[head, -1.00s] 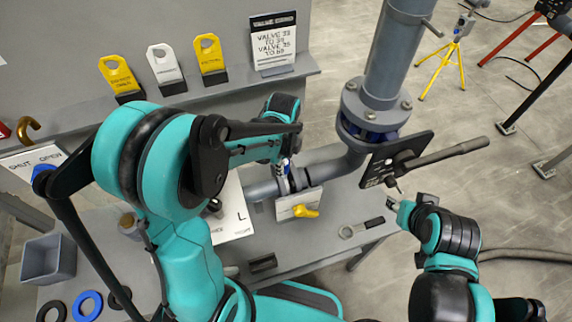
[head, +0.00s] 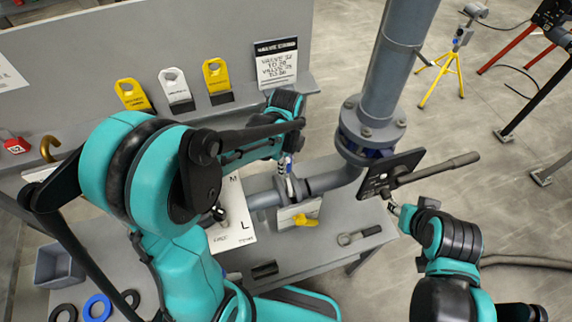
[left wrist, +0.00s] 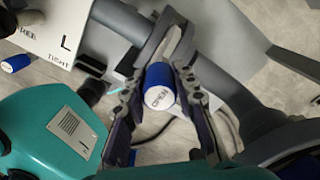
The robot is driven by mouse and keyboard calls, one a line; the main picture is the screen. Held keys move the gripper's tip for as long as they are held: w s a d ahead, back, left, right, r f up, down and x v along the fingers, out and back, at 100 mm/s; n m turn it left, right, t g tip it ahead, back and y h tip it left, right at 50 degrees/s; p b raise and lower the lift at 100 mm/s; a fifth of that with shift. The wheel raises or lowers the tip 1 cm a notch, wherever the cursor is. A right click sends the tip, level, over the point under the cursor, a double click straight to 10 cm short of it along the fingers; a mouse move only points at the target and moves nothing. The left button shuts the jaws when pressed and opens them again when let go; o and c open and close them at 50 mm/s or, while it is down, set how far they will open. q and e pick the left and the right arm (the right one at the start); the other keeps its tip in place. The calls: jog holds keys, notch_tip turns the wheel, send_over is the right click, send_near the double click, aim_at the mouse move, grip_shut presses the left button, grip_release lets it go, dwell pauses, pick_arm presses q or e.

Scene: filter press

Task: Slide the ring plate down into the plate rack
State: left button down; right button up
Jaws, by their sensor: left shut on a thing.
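My left gripper (head: 289,172) is over the gap in the grey pipe. In the left wrist view its fingers (left wrist: 165,78) close on the sides of a blue cylindrical handle (left wrist: 160,84) with a lettered white end. A pale strip shows behind the handle, between grey pipe flanges; I cannot tell whether it is the ring plate. Two yellow plates (head: 132,95) (head: 216,76) and a white plate (head: 175,86), each with a hole, stand upright in black holders on the back ledge. My right gripper (head: 394,209) is small beside the bench's right edge; its fingers are unclear.
A vertical grey pipe (head: 397,60) rises right of my left gripper. A black plate with a bar handle (head: 390,174) sticks out beside it. A grey bin (head: 58,265) and rings (head: 97,307) lie at left.

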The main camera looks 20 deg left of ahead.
pick_arm(q)
jog(key=shift+r+p, duration=1.8)
jog(key=shift+r, duration=0.9)
